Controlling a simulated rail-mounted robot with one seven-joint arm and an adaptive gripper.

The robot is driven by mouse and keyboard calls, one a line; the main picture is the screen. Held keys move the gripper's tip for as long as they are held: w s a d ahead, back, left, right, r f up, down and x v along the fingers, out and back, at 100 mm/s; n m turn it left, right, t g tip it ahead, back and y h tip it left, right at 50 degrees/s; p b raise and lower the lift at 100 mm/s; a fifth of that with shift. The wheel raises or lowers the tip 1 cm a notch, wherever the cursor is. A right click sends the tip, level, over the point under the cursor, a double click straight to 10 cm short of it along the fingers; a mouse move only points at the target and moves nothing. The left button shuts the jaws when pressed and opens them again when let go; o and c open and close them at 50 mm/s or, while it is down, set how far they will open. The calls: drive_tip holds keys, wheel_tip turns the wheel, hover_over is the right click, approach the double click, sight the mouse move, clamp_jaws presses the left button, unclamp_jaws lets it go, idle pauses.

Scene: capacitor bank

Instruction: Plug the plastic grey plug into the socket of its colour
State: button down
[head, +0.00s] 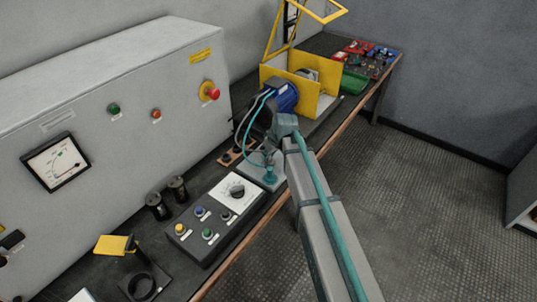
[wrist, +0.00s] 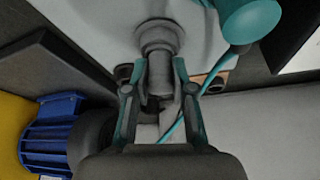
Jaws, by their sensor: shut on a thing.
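The grey plug (wrist: 160,45) is between the fingers of my gripper (wrist: 160,72) in the wrist view. My gripper is shut on it. A round grey collar surrounds its far end, close over a pale plate (wrist: 95,22). I cannot tell whether this collar belongs to the plug or to a socket, or whether the plug is seated. A teal plug or socket (wrist: 250,16) with a teal cable stands beside it. In the head view the teal piece (head: 270,176) is on the plate; my wrist hides much of the grey plug there.
A blue motor (head: 283,96) with yellow guards (head: 302,98) stands beyond my gripper. Teal cables loop left of it. A control box (head: 220,212) with buttons and a dial lies nearer. The grey cabinet (head: 110,100) bounds the left side. The floor (head: 430,200) at right is clear.

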drive_tip(key=c, duration=0.9)
unclamp_jaws()
drive_tip(key=v, duration=1.2)
drive_tip(key=shift+r, duration=0.15)
